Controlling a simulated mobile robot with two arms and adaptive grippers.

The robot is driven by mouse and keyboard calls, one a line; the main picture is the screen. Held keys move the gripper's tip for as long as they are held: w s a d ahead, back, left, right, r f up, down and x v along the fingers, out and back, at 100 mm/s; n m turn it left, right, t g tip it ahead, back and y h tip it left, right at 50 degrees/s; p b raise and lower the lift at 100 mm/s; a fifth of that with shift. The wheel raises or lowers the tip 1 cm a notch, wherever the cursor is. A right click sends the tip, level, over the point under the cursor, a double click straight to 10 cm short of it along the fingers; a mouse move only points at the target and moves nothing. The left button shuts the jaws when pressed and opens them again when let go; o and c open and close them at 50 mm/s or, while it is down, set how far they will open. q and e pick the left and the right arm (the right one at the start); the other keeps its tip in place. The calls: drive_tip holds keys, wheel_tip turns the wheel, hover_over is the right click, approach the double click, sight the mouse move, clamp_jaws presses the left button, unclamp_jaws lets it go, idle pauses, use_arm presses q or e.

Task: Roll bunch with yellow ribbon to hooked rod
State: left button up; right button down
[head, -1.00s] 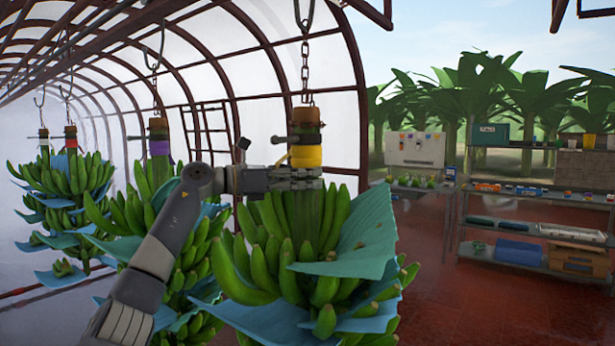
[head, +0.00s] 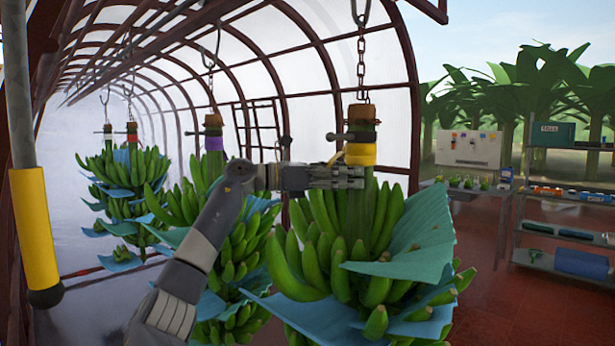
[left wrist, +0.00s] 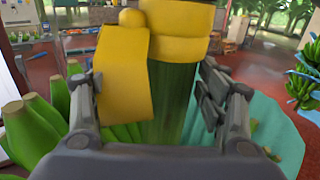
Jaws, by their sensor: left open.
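The bunch with the yellow ribbon (head: 310,255) hangs from a chain and hook, green bananas with teal sheets between the tiers. Its yellow ribbon (head: 361,154) wraps the stem below a clamp; it also shows in the left wrist view (left wrist: 178,48), with a tail hanging down. My left gripper (head: 345,177) is at the stem just below the ribbon. In the left wrist view its open fingers stand on either side of the green stem (left wrist: 172,105). A grey rod (head: 20,110) with a yellow sleeve and black end stands at the left edge; its top is out of view. My right gripper is not visible.
A bunch with a purple ribbon (head: 214,143) hangs left, partly behind my left arm. Bunches with red (head: 132,138) and white (head: 107,138) ribbons hang farther back. Shelves (head: 560,200) stand at right. Red floor (head: 480,250) between is open.

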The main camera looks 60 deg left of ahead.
use_arm(q)
hover_over(303, 208)
idle(0.6)
idle(0.6)
